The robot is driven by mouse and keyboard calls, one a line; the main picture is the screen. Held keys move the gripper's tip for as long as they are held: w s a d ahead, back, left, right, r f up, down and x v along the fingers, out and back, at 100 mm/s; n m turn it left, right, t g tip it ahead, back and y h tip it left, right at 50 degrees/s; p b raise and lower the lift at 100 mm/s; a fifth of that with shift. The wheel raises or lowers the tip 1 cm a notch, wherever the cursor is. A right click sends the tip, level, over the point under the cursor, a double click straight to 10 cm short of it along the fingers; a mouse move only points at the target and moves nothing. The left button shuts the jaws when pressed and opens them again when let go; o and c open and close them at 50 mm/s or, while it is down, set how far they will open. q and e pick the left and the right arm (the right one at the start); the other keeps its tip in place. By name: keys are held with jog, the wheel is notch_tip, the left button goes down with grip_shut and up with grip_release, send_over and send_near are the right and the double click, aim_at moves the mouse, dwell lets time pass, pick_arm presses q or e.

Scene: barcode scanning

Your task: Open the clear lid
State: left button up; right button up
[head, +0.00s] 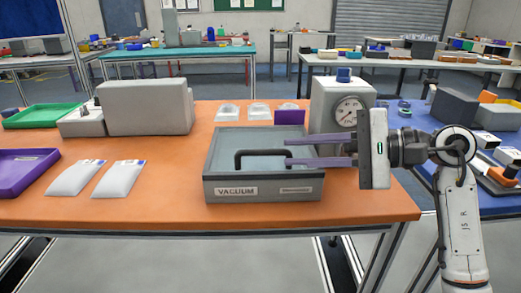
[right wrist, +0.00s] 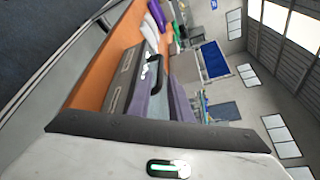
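A grey vacuum box (head: 263,190) labelled VACUUM stands on the orange table. Its clear lid (head: 225,150) appears to lie flat and closed over the top. A black bar handle (head: 240,158) rises from the lid. My right gripper (head: 287,152) reaches in from the right over the box. Its two purple fingers are apart, one beyond the handle and one on the near side, and partly cover the handle's right end. Contact cannot be told. In the right wrist view the box (right wrist: 122,80) and the dark handle (right wrist: 156,76) show by the fingers (right wrist: 169,103). My left gripper is not in view.
A grey gauge housing (head: 341,105) stands behind the box at the right. White pouches (head: 75,178) lie to its left, with a purple tray (head: 22,174) and a green tray (head: 42,116) farther left. A purple block (head: 289,117) sits behind the box.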

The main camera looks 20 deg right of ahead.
aim_at(270, 153)
jog(key=p+x, duration=0.1)
jog(key=x, duration=0.7)
grip_shut()
